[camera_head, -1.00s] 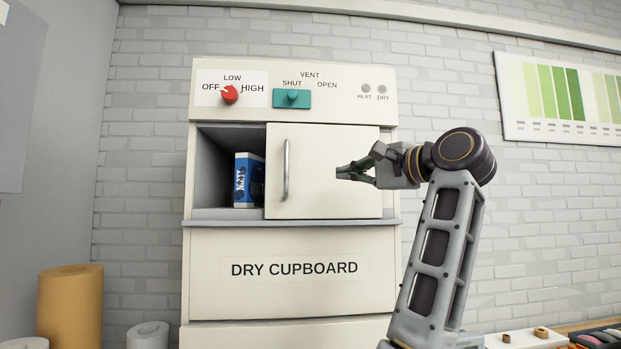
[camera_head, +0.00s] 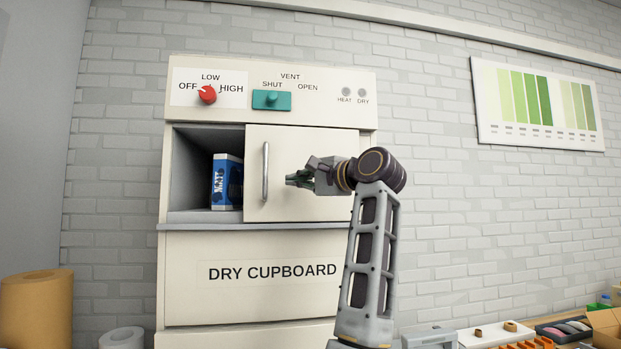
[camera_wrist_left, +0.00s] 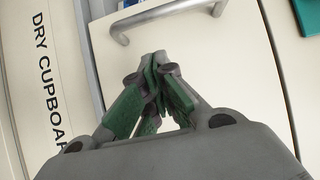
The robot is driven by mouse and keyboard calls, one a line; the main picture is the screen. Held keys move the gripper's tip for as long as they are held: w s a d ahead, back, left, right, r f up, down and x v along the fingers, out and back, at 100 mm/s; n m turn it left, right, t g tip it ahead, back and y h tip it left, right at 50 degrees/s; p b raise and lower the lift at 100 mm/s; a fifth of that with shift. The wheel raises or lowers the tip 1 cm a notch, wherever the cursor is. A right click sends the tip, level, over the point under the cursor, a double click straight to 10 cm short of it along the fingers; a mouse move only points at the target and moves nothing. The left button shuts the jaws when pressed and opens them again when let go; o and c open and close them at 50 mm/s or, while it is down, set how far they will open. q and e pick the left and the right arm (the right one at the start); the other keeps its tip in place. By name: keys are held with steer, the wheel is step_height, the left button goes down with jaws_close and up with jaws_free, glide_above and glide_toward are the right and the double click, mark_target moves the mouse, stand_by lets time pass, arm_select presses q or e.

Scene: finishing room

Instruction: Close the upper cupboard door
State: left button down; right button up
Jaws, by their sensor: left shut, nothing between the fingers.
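The upper cupboard door (camera_head: 300,150) is a cream panel with an upright metal handle (camera_head: 265,172) near its left edge. It stands partly open: the left part of the compartment (camera_head: 191,160) is uncovered. My left gripper (camera_head: 288,181) is shut and empty, in front of the door, a little right of the handle. In the left wrist view the closed green-padded fingers (camera_wrist_left: 157,62) point toward the handle (camera_wrist_left: 121,36), with a gap between. Whether the fingers touch the door cannot be told. My right gripper is not in view.
A blue box (camera_head: 227,182) stands inside the compartment. Above are a red knob (camera_head: 207,94) and a teal vent slider (camera_head: 271,99). A brown roll (camera_head: 36,310) and a white roll (camera_head: 122,338) stand at lower left. A bench with small items lies at lower right.

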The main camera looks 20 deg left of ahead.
mark_target(283, 180)
arm_select(q)
steer(key=shift+s+a, duration=0.25)
steer(key=shift+a, duration=0.35)
steer(key=shift+s+a, duration=0.3)
steer(key=shift+a, duration=0.3)
steer(key=shift+s+a, duration=0.25)
steer(key=shift+a, duration=0.35)
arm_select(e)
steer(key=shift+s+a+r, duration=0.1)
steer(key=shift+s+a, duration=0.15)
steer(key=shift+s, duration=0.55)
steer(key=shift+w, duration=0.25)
